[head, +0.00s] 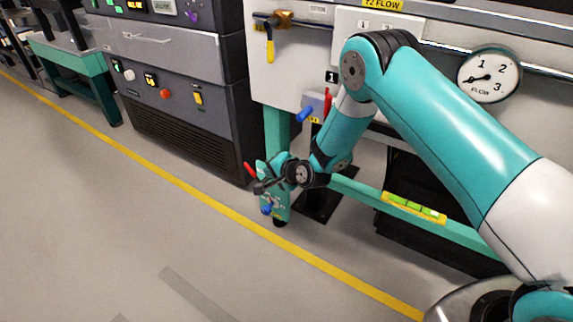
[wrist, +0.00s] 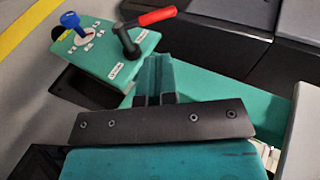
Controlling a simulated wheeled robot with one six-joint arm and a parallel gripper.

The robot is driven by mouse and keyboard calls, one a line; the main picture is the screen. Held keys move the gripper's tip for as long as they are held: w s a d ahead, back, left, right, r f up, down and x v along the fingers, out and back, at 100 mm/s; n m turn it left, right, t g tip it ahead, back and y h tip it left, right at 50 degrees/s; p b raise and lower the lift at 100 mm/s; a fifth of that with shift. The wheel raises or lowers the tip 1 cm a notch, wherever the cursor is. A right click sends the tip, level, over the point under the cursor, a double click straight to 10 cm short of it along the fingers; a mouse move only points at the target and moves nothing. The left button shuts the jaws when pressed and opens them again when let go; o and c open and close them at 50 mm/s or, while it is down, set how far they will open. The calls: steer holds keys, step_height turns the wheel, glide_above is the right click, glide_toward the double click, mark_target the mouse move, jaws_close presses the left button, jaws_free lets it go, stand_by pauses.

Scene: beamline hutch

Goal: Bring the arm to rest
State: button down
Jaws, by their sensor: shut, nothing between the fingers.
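My arm (head: 450,115) reaches in from the right in the head view, bent at a high elbow, with its forearm hanging down. My gripper (head: 259,187) is at its lower end, in front of a small teal control panel (head: 278,207). The panel carries a lever with a red grip (wrist: 156,17) and a blue-knobbed stick (wrist: 70,20). In the head view my wrist and gripper hide part of the panel. I cannot tell whether the gripper touches it.
A teal rail (head: 365,194) with a yellow-green level (head: 413,207) runs behind my forearm. A dark instrument rack (head: 190,85) stands left.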

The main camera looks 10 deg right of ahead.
steer(key=p+v, duration=0.2)
steer(key=v, duration=0.6)
steer(key=s+a+r+n+g, duration=0.1)
steer(key=s+r+n+g, duration=0.15)
steer(key=r, duration=0.35)
steer(key=s+a+r+n+g+y, duration=0.1)
steer(key=s+r+n, duration=0.3)
steer(key=r, duration=0.3)
steer(key=s+a+r+n+g, duration=0.2)
steer(key=s+r+n, duration=0.15)
steer(key=r, duration=0.25)
steer(key=s+d+r+n+g+h, duration=0.1)
steer(key=s+d+r+n, duration=0.15)
steer(key=s, duration=0.45)
steer(key=s+d+r+n+g+h, duration=0.15)
steer(key=s+r, duration=0.25)
steer(key=s, duration=0.4)
steer(key=s+d+r+n+g+h, duration=0.1)
steer(key=s+d+r+n+g, duration=0.2)
steer(key=s, duration=0.4)
step_height(320, 180, up, 32)
steer(key=t+p, duration=0.1)
steer(key=p, duration=3)
steer(key=shift+r, duration=0.15)
steer(key=shift+s, duration=0.1)
